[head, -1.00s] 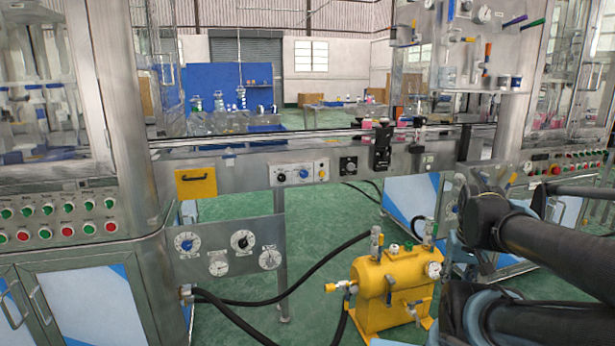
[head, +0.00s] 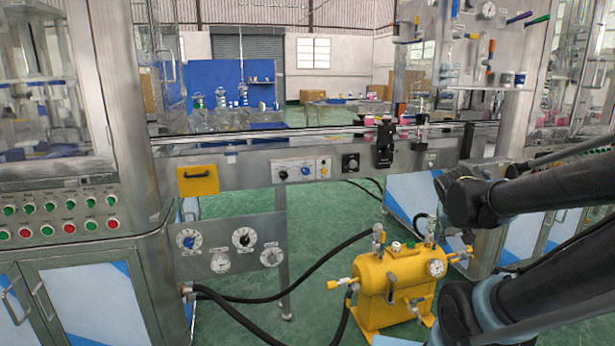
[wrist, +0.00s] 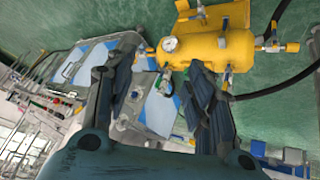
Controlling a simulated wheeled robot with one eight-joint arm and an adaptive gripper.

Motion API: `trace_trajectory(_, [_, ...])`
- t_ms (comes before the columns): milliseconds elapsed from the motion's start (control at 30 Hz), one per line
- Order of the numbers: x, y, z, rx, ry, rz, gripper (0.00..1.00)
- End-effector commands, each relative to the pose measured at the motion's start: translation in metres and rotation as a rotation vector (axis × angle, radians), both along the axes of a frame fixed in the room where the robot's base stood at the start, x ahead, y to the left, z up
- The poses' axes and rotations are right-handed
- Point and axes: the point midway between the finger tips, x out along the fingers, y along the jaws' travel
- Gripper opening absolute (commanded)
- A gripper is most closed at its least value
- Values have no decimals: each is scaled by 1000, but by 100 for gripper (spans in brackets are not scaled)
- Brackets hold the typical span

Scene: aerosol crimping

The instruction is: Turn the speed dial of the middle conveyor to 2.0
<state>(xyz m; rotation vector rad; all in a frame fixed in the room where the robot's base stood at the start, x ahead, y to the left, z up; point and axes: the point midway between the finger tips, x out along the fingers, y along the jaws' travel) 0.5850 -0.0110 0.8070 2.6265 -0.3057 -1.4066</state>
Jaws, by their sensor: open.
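The middle conveyor (head: 240,178) is a long steel rail with a control panel on its front face. The dial labels and pointers are too small to read, so I cannot tell which is the speed dial. My gripper (wrist: 165,95) shows in the wrist view with its two dark fingers spread and nothing between them. The gripper is outside the head view, where my arm enters at right.
A yellow tank (head: 395,288) with valves and a gauge stands on the green floor before the conveyor; it also shows in the wrist view (wrist: 205,48). Black hoses (head: 285,292) run left from it. A lower gauge panel (head: 230,250) hangs at left. Floor below the conveyor is partly clear.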

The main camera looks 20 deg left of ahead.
Motion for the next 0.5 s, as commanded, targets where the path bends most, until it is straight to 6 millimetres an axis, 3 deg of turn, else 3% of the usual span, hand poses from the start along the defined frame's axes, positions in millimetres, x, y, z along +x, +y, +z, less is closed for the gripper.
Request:
trace_trajectory(100, [38, 17, 13, -26, -111, 20, 49])
trace_trajectory(267, [83, 49, 31, -35, -264, 57, 49])
trace_trajectory(500, [135, 117, 54, -7, -484, 155, 49])
